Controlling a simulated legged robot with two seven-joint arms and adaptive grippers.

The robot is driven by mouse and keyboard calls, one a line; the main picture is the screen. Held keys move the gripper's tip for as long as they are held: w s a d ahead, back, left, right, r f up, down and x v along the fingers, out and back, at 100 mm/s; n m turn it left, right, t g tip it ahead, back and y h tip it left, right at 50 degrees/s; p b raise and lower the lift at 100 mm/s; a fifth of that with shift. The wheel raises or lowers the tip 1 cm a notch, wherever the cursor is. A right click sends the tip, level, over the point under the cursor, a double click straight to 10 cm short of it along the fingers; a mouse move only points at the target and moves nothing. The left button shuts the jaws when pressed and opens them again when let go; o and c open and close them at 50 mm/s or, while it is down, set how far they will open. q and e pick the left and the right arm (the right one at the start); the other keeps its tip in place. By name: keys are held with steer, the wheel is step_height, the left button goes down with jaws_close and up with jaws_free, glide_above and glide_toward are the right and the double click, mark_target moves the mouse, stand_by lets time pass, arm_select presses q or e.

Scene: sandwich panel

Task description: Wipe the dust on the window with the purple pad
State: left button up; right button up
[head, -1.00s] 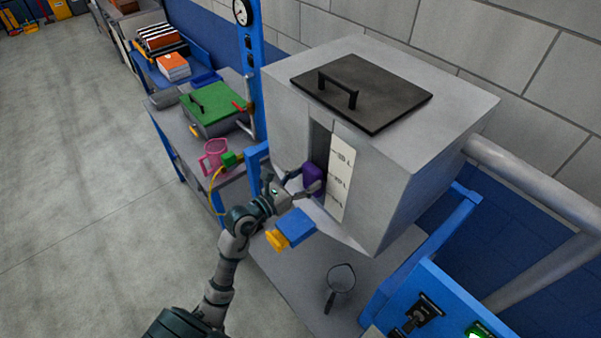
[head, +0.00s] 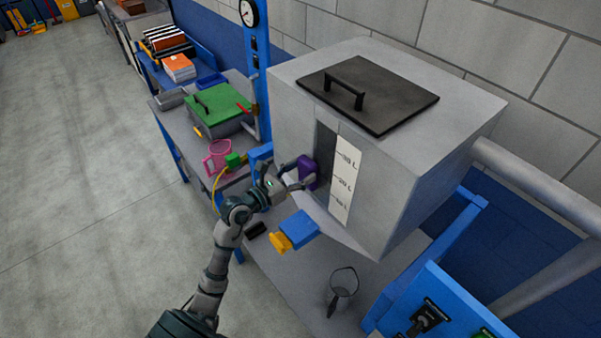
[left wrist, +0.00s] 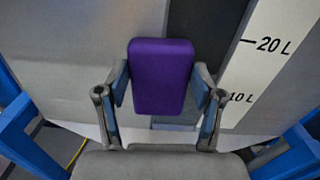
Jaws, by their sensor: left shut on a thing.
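The purple pad (head: 307,170) is held between the two fingers of my left gripper (head: 301,177), in front of the grey tank. It also shows upright in the left wrist view (left wrist: 161,76), with a finger on each side. The window (head: 325,152) is a dark upright strip in the tank front, left of the white scale. The pad is at the window's left edge and covers part of it in the left wrist view (left wrist: 203,40). I cannot tell whether the pad touches the tank, and I cannot make out dust clearly. My right gripper is not in view.
The grey tank (head: 400,165) has a black handled lid (head: 370,92). A pink jug (head: 217,156) and a green-lidded box (head: 211,105) stand on the bench to the left.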

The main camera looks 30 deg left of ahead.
arm_select(q)
steer(key=shift+v, duration=0.8)
steer(key=shift+b+v, duration=0.3)
steer(key=shift+v, duration=1.7)
steer(key=b+v, duration=0.1)
steer(key=v, duration=0.2)
